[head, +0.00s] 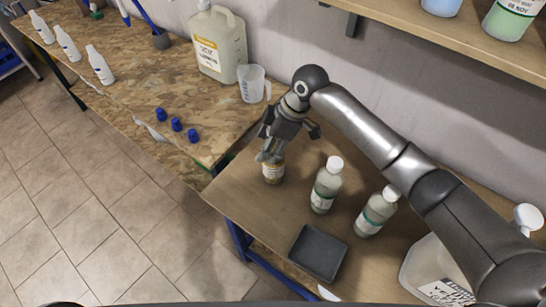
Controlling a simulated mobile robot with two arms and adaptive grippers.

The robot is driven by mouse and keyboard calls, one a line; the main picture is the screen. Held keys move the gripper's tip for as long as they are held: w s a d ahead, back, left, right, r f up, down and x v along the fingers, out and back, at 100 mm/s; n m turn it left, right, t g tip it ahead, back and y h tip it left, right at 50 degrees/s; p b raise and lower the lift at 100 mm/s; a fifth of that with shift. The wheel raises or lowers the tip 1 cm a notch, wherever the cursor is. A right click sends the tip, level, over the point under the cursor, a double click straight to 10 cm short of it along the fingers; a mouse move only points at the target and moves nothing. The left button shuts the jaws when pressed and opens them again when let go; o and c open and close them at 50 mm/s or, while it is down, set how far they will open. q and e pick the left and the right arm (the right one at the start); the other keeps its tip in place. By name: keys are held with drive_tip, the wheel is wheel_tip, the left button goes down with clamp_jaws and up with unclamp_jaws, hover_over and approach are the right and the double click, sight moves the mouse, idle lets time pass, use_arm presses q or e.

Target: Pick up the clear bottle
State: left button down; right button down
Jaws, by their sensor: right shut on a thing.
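My right gripper (270,152) reaches down from the right and is shut on the top of a small bottle (273,173) with a yellowish label. The bottle is upright at the left end of the brown table (233,188); its upper part is hidden by the fingers. I cannot tell whether it touches the table. My left gripper is not in view.
A dark square tray (318,252) lies at the table's front. A large white jug (430,270) stands at right under my arm. On the chipboard bench are a big canister (216,45), a measuring jug (252,84), blue caps (177,124) and white bottles (99,65). A shelf (450,30) overhangs the back.

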drive_tip(key=shift+r, duration=0.15)
drive_tip(key=s+a+r+b, duration=0.4)
drive_tip(key=s+r, duration=0.8)
drive_tip(key=s, duration=0.1)
drive_tip(key=shift+s+r, duration=0.2)
drive_tip(key=shift+r, duration=0.2)
